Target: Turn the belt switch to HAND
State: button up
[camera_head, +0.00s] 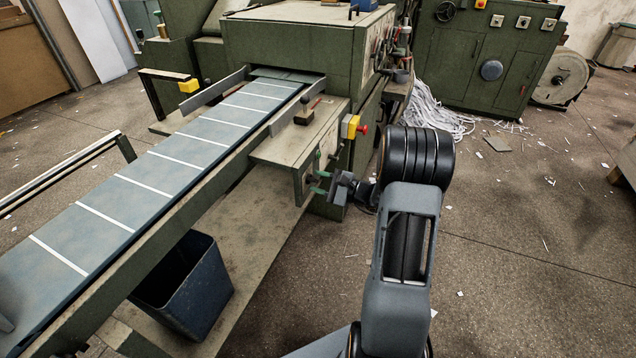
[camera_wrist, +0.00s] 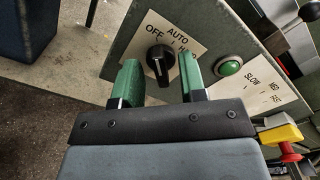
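The fingers appear clear of the knob; the remaining depth is unclear. In the head view my gripper (camera_head: 320,182) is at the front panel (camera_head: 304,184) beside the belt, and the knob is too small to make out.
A green lamp (camera_wrist: 229,67) and a SLOW-marked plate (camera_wrist: 262,84) are right of the switch. A red and yellow stop button (camera_head: 354,127) sticks out close by. The conveyor belt (camera_head: 150,185) runs left, above a blue bin (camera_head: 187,290). The floor at right is mostly open.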

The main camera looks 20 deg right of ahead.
jog(key=shift+w+a, duration=0.3)
jog(key=shift+c, duration=0.4)
jog(key=c, duration=0.5)
jog(key=shift+o, duration=0.2)
